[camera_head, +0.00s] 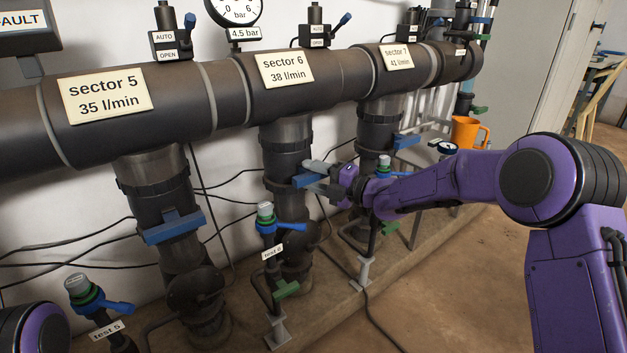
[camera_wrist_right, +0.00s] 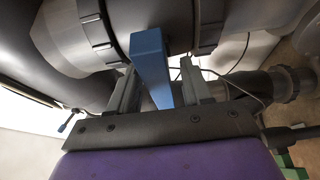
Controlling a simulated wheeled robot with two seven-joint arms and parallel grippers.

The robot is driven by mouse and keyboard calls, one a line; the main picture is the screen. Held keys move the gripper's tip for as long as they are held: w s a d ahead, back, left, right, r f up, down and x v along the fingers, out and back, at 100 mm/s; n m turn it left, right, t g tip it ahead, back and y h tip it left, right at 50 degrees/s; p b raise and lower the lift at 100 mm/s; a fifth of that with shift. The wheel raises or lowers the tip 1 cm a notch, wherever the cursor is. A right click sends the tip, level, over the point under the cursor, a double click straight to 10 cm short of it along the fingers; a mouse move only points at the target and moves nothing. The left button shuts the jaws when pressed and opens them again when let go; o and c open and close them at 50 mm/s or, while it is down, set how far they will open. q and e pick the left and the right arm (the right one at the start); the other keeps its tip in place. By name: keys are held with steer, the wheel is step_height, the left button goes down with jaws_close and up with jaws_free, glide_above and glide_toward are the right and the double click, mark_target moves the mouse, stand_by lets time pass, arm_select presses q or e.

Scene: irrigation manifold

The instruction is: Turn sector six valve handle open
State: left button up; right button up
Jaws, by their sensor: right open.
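The sector six valve handle (camera_head: 308,180) is a blue bar on the dark vertical pipe (camera_head: 286,150) below the sector 6 label (camera_head: 285,69). In the right wrist view the blue handle (camera_wrist_right: 150,62) stands between the two grey fingers of my right gripper (camera_wrist_right: 158,85). The fingers are apart, with a visible gap on the right side of the handle; contact on the left side is hard to tell. In the head view my right gripper (camera_head: 322,178) reaches the handle from the right, and its fingers partly hide it. My left gripper is not in view.
The sector 5 valve (camera_head: 172,227) with its blue handle is to the left, and the sector 7 valve handle (camera_head: 406,141) is to the right. A test 6 tap (camera_head: 266,215) stands just below and left of my gripper.

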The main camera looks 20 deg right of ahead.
jaws_close()
steer(key=shift+m, duration=0.3)
steer(key=m, duration=0.2)
steer(key=m+t+y, duration=0.1)
steer(key=m, duration=0.1)
steer(key=shift+t, duration=0.3)
steer(key=m+t, duration=0.1)
steer(key=m, duration=0.2)
steer(key=m+t, duration=0.1)
steer(key=m, duration=0.1)
steer(key=shift+m+h, duration=0.3)
steer(key=shift+m, duration=0.1)
steer(key=m+t+h, duration=0.1)
steer(key=m, duration=0.2)
steer(key=m+t+h, duration=0.1)
steer(key=m, duration=0.2)
steer(key=shift+t+p, duration=0.3)
steer(key=shift+m+t+h+p, duration=0.35)
steer(key=shift+m+h, duration=0.3)
steer(key=shift+m, duration=0.8)
steer(key=shift+m+t+h+p, duration=0.2)
steer(key=shift+m+t+h, duration=0.35)
steer(key=shift+m, duration=0.9)
steer(key=shift+m+h, duration=0.3)
steer(key=shift+m, duration=0.1)
